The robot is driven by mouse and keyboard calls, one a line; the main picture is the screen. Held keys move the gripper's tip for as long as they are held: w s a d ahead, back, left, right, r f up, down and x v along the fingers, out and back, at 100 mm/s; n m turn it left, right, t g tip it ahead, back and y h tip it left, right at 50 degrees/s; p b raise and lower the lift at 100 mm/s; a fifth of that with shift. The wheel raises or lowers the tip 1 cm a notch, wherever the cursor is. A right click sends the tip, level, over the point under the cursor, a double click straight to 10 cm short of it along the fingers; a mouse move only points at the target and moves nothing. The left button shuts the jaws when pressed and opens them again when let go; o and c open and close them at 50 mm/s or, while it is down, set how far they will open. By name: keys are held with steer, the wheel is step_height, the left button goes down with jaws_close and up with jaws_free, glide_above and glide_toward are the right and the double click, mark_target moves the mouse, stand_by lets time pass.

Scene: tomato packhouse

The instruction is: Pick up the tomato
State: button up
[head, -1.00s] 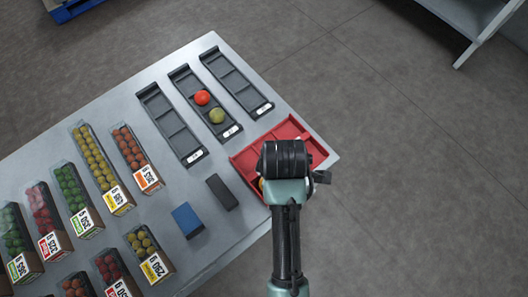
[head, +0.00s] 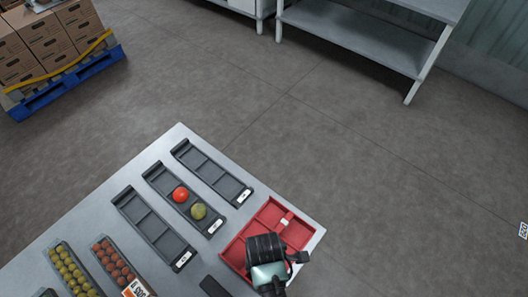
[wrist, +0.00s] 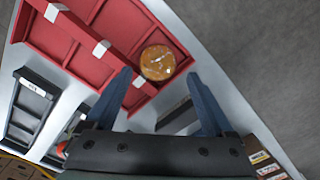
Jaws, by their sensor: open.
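An orange-brown tomato (wrist: 158,63) shows in the wrist view, at the edge of the red divided tray (wrist: 70,41), just beyond my fingertips. My gripper (wrist: 161,88) is open and empty, with one blue-grey finger to each side below the tomato. In the head view my gripper (head: 266,250) is over the near part of the red tray (head: 270,214) and hides this tomato and my fingertips. A red tomato (head: 180,195) and a green tomato (head: 198,211) lie in the middle dark tray (head: 158,178).
Two other dark trays, left (head: 150,232) and right (head: 205,170), are empty. Filled punnets (head: 112,262) stand at lower left. A dark block (head: 213,287) lies left of my gripper. Open floor surrounds the table corner. A pallet of boxes (head: 70,80) and shelving (head: 360,40) stand behind.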

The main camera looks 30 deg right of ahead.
steer(key=shift+w+f+p, duration=0.15)
steer(key=shift+f+p, duration=0.15)
steer(key=shift+f, duration=2.2)
steer(key=c, duration=0.7)
steer(key=shift+o, duration=0.2)
steer(key=shift+r, duration=0.1)
